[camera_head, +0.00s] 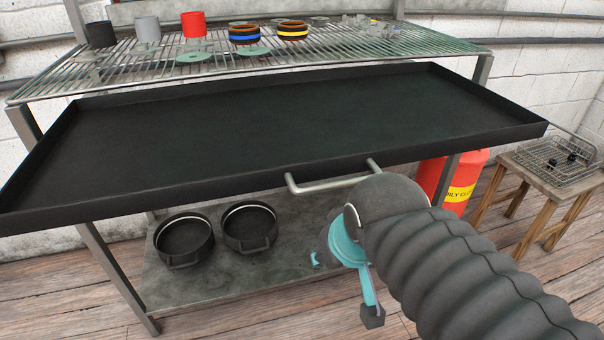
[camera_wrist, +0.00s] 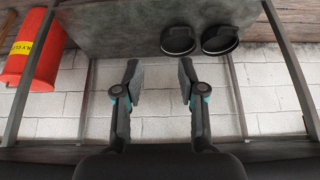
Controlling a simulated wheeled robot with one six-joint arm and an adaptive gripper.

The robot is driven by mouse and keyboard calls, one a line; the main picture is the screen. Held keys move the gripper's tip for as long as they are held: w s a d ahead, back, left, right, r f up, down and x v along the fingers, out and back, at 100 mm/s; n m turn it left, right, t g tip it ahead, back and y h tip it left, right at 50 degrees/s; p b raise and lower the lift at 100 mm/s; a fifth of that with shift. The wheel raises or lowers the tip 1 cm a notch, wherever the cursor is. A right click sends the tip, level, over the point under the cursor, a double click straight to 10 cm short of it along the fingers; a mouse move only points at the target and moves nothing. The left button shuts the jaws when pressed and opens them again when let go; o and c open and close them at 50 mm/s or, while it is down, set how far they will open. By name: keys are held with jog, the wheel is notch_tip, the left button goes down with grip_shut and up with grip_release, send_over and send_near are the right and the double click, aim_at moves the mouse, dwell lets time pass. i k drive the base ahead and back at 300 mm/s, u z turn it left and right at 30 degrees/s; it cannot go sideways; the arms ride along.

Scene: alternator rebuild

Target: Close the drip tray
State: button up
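The drip tray (camera_head: 270,125) is a wide, shallow black tray under the wire-grid top of the bench. It is pulled far out toward me and looks empty. Its pale metal bar handle (camera_head: 325,185) is on the front wall, right of the middle; my arm partly covers its right end. My gripper (camera_head: 345,285) is below the handle in the head view, apart from it, and partly hidden by my wrist. In the wrist view my gripper (camera_wrist: 160,70) has its two fingers spread with nothing between them. I cannot make out the handle there.
Two black pans (camera_head: 183,240) stand on the bench's lower shelf (camera_head: 200,290). Cups and coloured rings (camera_head: 244,34) sit on the wire grid (camera_head: 350,42). A red canister (camera_head: 466,178) and a wooden stool (camera_head: 535,180) bearing a wire basket (camera_head: 556,160) are at the right.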

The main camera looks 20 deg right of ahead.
aim_at(126, 153)
jog(key=u, duration=1.85)
jog(key=k, duration=0.5)
jog(key=z, duration=1.2)
